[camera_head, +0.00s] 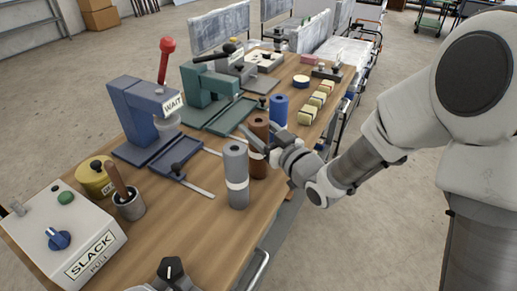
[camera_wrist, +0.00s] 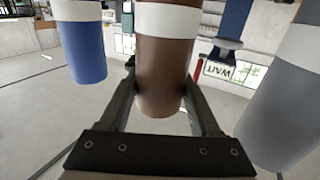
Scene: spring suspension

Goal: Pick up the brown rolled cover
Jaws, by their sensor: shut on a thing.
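The brown rolled cover (camera_head: 259,168) is upright at the right side of the wooden table, with a white band around it. It stands between a grey roll (camera_head: 236,165) and a blue roll (camera_head: 279,108). My gripper (camera_head: 258,142) reaches in from the right and is shut on the brown roll. In the wrist view the brown roll (camera_wrist: 164,62) sits between both fingers (camera_wrist: 160,95). That view looks upside down, with the blue roll (camera_wrist: 83,52) on the left and the grey roll (camera_wrist: 285,105) on the right. I cannot tell whether the brown roll's base touches the table.
A blue press (camera_head: 140,118) marked WAIT with a red-knobbed lever and a green press (camera_head: 205,90) stand behind the rolls. A control box (camera_head: 65,235) marked SLACK PULL is at the near left. Several yellowish blocks (camera_head: 315,105) lie farther back. Neighbouring rolls are close.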

